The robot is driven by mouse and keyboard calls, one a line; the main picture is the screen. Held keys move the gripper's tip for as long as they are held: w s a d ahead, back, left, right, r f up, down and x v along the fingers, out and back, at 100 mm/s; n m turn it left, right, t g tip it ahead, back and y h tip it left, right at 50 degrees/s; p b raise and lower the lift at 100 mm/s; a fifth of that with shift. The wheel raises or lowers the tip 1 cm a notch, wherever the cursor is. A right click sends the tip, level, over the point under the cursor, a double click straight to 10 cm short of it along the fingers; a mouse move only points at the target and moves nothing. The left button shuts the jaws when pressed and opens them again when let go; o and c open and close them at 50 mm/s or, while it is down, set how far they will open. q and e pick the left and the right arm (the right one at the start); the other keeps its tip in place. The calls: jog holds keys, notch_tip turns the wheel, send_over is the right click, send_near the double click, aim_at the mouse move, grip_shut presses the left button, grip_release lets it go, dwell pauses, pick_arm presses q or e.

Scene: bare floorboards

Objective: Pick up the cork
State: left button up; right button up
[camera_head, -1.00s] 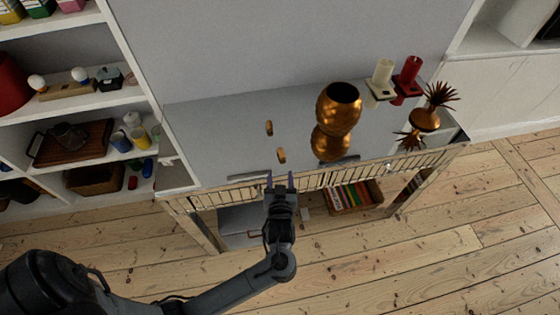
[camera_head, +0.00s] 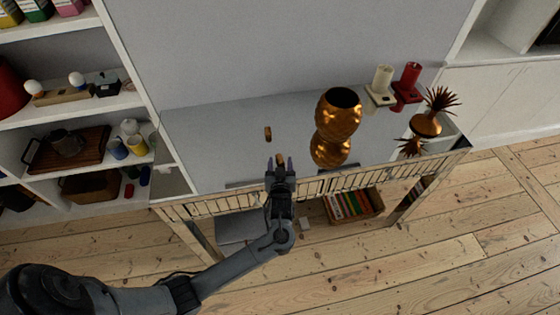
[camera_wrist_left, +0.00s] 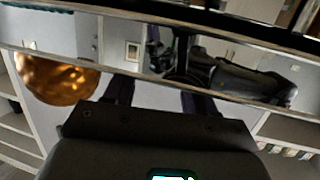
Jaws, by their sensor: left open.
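A small brown cork-like piece (camera_head: 280,158) shows in the head view between and just beyond the fingertips of my left gripper (camera_head: 279,163). A similar brown piece (camera_head: 268,133) stands farther back and slightly left. The tabletop is reflective, and I cannot tell whether one of these is a reflection. My left gripper is open, at the front edge of the mirrored table (camera_head: 205,145). Its two dark fingers (camera_wrist_left: 158,95) are apart in the wrist view, with no cork visible between them. My right gripper is not in view.
A gold vase (camera_head: 338,112) stands to the right, with its reflection below; it also shows in the wrist view (camera_wrist_left: 55,78). The tabletop left of the brown pieces is clear.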

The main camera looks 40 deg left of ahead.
pick_arm(q)
jog(key=shift+w+a+f, duration=0.1)
jog(key=shift+w+a, duration=0.05)
jog(key=shift+w, duration=0.05)
jog(key=shift+c, duration=0.3)
grip_shut()
